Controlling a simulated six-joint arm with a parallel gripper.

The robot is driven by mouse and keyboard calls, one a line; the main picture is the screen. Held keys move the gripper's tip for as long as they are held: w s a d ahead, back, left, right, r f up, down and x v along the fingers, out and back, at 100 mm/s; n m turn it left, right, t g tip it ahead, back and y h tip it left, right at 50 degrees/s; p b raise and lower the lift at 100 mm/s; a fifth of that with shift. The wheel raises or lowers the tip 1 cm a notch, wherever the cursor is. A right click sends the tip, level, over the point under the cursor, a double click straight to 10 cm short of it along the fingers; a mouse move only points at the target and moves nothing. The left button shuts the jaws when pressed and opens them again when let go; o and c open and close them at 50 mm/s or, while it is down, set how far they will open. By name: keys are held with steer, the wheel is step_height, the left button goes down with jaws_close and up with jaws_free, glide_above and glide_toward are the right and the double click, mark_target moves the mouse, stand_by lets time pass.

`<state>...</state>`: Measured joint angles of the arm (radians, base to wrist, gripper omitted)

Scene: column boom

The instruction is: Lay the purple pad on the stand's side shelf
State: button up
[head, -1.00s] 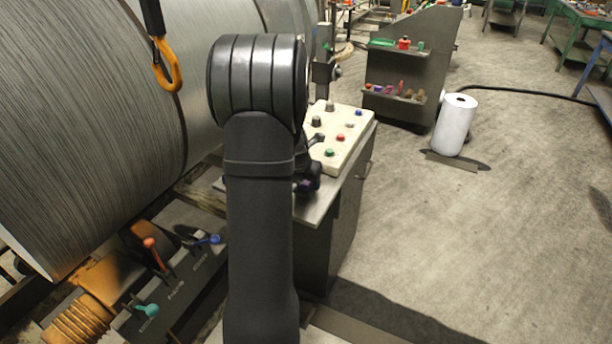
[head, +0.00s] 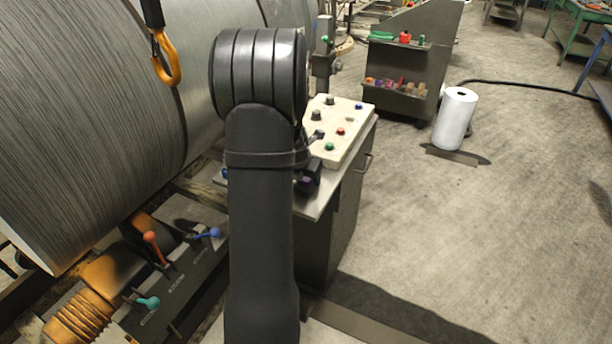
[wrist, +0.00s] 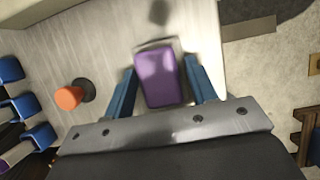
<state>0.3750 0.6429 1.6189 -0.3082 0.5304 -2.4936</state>
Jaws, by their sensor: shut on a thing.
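The purple pad (wrist: 158,78) is between the two blue fingers of my gripper (wrist: 161,88) in the wrist view. My gripper is shut on it, and the pad's far end sticks out toward the fingertips. A pale metal surface (wrist: 110,40) lies beneath. In the head view my arm hides most of the gripper; a dark part of it shows over the near edge of the cabinet top (head: 318,203). A dark grey stand (head: 443,35) with shelves (head: 398,86) holding small coloured items is at the back right. I cannot tell the gripper's height above the surface.
A pale control panel (head: 345,125) with knobs and buttons sits on the cabinet. An orange-red knob (wrist: 68,97) is left of the gripper. A large metal coil (head: 80,110) and an orange hook (head: 166,66) are at left. A white roll (head: 455,118) stands on the floor at right.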

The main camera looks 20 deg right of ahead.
steer(key=shift+f, duration=0.2)
steer(key=o, duration=1)
steer(key=v, duration=1.7)
steer(key=shift+s+a+r, duration=0.1)
steer(key=shift+r, duration=0.1)
steer(key=x, duration=1.7)
steer(key=shift+f, duration=0.2)
